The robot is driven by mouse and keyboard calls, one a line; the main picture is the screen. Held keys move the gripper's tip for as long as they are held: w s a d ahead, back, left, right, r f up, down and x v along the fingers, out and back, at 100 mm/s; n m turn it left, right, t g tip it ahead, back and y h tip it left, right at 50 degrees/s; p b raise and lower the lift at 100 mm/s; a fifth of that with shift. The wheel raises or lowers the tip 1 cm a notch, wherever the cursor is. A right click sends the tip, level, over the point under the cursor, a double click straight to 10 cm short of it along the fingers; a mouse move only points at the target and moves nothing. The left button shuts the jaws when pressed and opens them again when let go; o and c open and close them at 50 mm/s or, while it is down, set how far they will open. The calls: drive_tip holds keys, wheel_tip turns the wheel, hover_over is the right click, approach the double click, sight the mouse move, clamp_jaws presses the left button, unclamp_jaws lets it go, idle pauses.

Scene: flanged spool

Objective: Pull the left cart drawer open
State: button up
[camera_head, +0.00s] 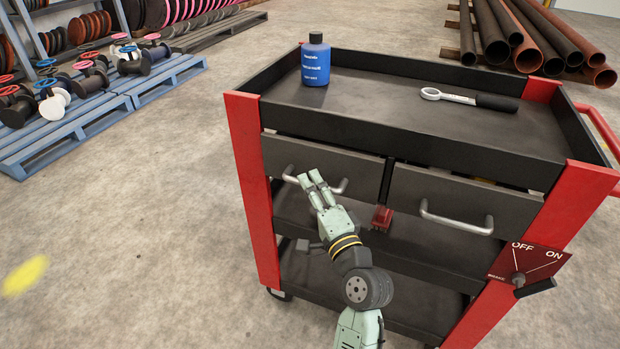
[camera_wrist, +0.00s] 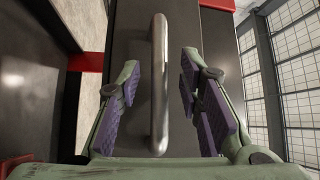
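The left cart drawer (camera_head: 365,170) is a dark grey front under the cart's top tray, and it looks shut. Its bar handle (camera_head: 289,174) is partly hidden by my fingers in the head view. My gripper (camera_head: 311,177) is at this handle with its fingers pointing at the drawer front. In the wrist view the handle (camera_wrist: 159,85) runs upright in the picture between the two finger pads. My gripper (camera_wrist: 160,75) is open there, with a visible gap on each side of the bar.
The right drawer (camera_head: 475,195) has its own handle (camera_head: 455,220). A small red block (camera_head: 381,218) sits between the drawers, low down. A brake panel (camera_head: 530,262) marked OFF and ON is at the lower right. A blue bottle (camera_head: 316,62) and a wrench (camera_head: 465,98) rest on top.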

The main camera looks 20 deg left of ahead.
drive_tip(key=shift+x, duration=0.95)
drive_tip(key=shift+c, duration=0.2)
clamp_jaws()
